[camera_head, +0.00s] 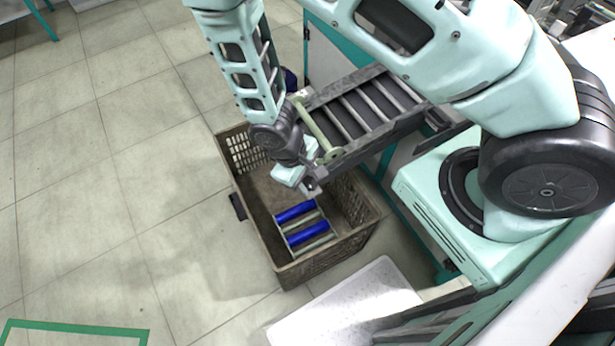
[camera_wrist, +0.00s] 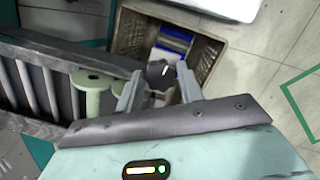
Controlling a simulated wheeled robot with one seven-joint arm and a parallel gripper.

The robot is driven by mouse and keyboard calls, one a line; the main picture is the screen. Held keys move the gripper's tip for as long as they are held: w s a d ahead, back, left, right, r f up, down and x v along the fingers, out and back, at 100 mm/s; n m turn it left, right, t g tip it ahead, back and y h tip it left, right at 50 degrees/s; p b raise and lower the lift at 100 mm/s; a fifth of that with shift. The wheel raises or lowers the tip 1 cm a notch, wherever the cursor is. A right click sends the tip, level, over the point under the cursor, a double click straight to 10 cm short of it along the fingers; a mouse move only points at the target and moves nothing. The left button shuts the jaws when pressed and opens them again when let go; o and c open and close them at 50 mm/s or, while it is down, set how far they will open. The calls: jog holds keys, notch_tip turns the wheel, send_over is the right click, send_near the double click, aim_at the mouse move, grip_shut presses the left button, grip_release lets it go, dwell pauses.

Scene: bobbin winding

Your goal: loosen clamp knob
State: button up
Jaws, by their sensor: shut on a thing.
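The dark clamp knob (camera_wrist: 161,72), with a small white mark, sits at the end of the grey rack frame. It lies between the two grey fingers of my gripper (camera_wrist: 159,84), which are shut on it in the wrist view. In the head view my gripper (camera_head: 311,180) is at the lower end of the rack, above the crate, and its own body and the arm largely hide the knob. A pale green bobbin (camera_wrist: 92,82) with a round flange lies beside the fingers on the rack. Its flange (camera_head: 333,155) also shows in the head view.
A brown mesh crate (camera_head: 324,267) stands on the tiled floor below the gripper, with blue-wound bobbins (camera_head: 307,234) inside. The slatted rack (camera_head: 362,110) slopes down toward the crate. A white speckled surface (camera_head: 350,305) lies in front. The floor at left is clear.

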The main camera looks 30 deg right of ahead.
jog(key=n, duration=0.5)
jog(key=shift+h, duration=0.3)
jog(key=shift+n, duration=0.3)
jog(key=o, duration=1)
jog(key=v, duration=1.7)
jog(key=shift+s+r, duration=0.3)
jog(key=shift+a, duration=0.1)
jog(key=s+a+r+m+t+y, duration=0.1)
jog(key=s+r+m+y, duration=0.2)
jog(key=s+r, duration=0.8)
notch_tip(320, 180, up, 2)
jog(key=shift+s+r+t+y, duration=0.15)
jog(key=shift+s+t+y, duration=0.2)
jog(key=shift+y, duration=0.25)
